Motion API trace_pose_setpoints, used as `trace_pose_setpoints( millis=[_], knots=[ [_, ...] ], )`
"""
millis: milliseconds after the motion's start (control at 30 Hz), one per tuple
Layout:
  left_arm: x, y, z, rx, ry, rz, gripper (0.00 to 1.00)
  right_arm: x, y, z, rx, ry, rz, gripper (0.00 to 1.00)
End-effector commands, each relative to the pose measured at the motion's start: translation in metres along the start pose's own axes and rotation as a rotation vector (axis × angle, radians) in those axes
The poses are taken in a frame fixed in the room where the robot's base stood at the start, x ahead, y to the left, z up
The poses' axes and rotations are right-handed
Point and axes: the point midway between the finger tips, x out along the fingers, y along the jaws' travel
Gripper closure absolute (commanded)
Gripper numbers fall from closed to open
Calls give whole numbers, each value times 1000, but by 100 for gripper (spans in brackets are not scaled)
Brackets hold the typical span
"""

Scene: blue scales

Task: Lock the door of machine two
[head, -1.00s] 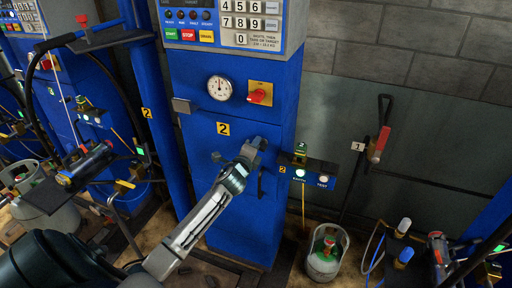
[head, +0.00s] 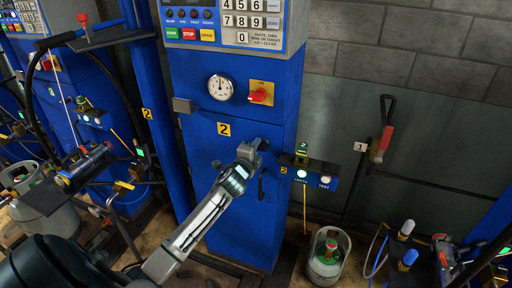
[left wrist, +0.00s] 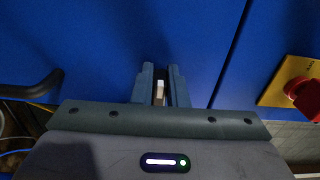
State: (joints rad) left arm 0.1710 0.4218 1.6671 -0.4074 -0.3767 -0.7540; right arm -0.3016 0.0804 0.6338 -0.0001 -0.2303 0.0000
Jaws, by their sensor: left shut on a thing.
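Machine two (head: 215,165) is a tall blue cabinet with a yellow "2" label (head: 224,129) on its front door. A dark door handle (head: 262,186) shows just below and right of my left gripper (head: 258,146). That gripper is at the right edge of the door, right of the label. In the left wrist view my left gripper (left wrist: 160,86) is shut on a small pale piece (left wrist: 159,89) against the blue panel. The fingers hide most of it, so I cannot tell its full shape. The handle (left wrist: 35,87) shows at the left there. My right gripper is not in view.
A red rotary switch (head: 259,95) on a yellow plate and a round gauge (head: 221,87) are above. A small lit box (head: 305,172) juts out right of the cabinet. A gas cylinder (head: 327,256) stands on the floor at the lower right.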

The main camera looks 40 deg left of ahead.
Motion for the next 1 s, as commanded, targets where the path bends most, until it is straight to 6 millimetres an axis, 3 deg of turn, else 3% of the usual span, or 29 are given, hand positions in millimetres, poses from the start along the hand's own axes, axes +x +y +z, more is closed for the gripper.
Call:
trace_pose_setpoints(
  millis=[100,133,200,233,633,1000],
  knots=[
    [0,1,0,-2,0,2,100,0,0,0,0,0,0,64],
    [0,1,0,-2,0,2,81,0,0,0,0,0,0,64],
    [0,1,0,-2,0,1,68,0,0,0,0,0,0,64],
    [0,1,0,-1,0,1,65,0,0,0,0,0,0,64],
    [-10,2,0,1,1,0,65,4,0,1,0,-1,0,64],
    [-78,4,0,2,2,2,65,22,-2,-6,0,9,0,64]
  ],
)
